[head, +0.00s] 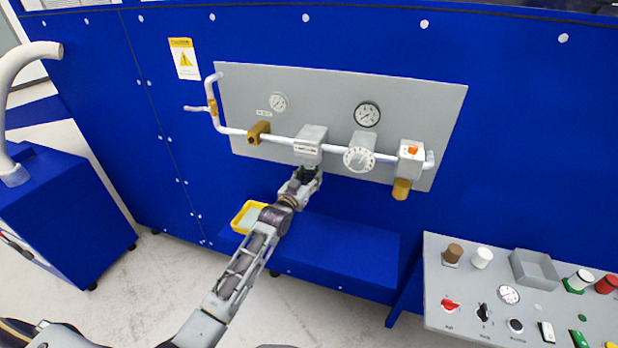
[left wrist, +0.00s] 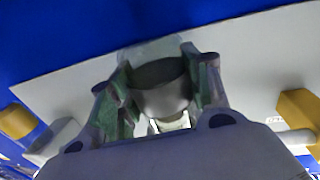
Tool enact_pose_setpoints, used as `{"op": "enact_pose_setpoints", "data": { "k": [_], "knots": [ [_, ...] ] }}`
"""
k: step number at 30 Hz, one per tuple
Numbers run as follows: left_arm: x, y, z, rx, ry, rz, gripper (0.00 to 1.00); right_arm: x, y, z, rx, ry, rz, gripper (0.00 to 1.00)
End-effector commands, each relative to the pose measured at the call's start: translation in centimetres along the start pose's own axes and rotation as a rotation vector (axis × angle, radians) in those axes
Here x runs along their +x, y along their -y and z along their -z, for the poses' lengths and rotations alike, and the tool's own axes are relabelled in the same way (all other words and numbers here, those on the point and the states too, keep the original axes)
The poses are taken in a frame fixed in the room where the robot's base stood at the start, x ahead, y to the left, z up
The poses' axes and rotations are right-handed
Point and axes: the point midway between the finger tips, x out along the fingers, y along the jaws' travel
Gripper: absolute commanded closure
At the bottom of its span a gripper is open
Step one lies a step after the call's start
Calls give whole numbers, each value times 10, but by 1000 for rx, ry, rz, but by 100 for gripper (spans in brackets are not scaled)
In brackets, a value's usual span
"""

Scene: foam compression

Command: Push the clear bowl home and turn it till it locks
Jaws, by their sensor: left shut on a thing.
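The grey filter housing (head: 310,143) sits in the white pipe run on the grey panel. My left gripper (head: 306,176) is directly below it, pointing up. In the left wrist view the gripper (left wrist: 160,85) has its two green-lined fingers on either side of the bowl (left wrist: 164,102), which looks grey and rounded with a dark band. The gripper is shut on it. In the head view the gripper mostly hides the bowl. I cannot tell whether the bowl is fully seated or locked. My right gripper is not in view.
A brass valve (head: 258,133) is left of the housing; a white dial (head: 359,158) and a brass-bottomed unit (head: 402,188) are to its right. A yellow tray (head: 247,217) sits on the blue ledge (head: 345,252) below. A control console (head: 470,325) stands at lower right.

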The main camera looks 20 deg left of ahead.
Motion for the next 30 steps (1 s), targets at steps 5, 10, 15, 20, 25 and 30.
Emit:
{"op": "enact_pose_setpoints", "data": {
  "k": [5,10,15,20,25,30],
  "knots": [
    [0,0,5,0,-5,0,90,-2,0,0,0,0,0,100],
    [0,0,6,0,-6,0,90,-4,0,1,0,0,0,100],
    [0,0,8,0,-6,0,90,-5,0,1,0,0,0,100],
    [0,0,8,0,-6,0,90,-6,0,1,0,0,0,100],
    [0,0,8,0,-6,0,90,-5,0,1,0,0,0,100],
    [0,0,8,0,-6,0,42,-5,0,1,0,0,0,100]
  ]
}}
